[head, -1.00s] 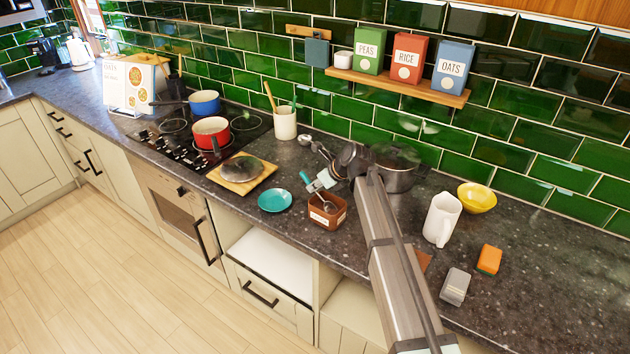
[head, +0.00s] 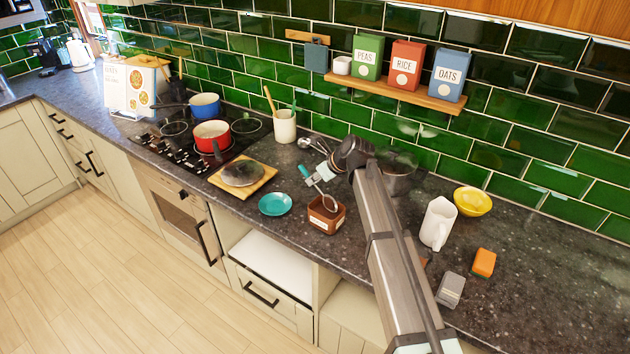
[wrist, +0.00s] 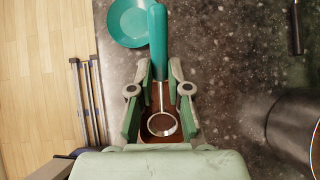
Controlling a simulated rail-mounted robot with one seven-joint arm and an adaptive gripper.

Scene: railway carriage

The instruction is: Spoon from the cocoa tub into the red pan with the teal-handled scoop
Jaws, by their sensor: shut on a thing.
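My gripper (head: 320,177) is shut on the teal-handled scoop (head: 304,170). In the wrist view, the fingertips of my gripper (wrist: 159,82) close around the scoop's shaft, below its teal handle (wrist: 158,40). The scoop's round bowl (wrist: 162,124) has a silver rim and looks dark brown inside; how much it holds is unclear. The brown cocoa tub (head: 326,218) stands on the counter under the scoop bowl, which shows at or just above its opening. The red pan (head: 211,134) sits on the hob to the left, its inside pale.
A teal dish (head: 275,204) lies left of the tub. A blue pan (head: 204,105) is behind the red pan. A large pot (head: 400,170) stands right, partly behind my arm.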

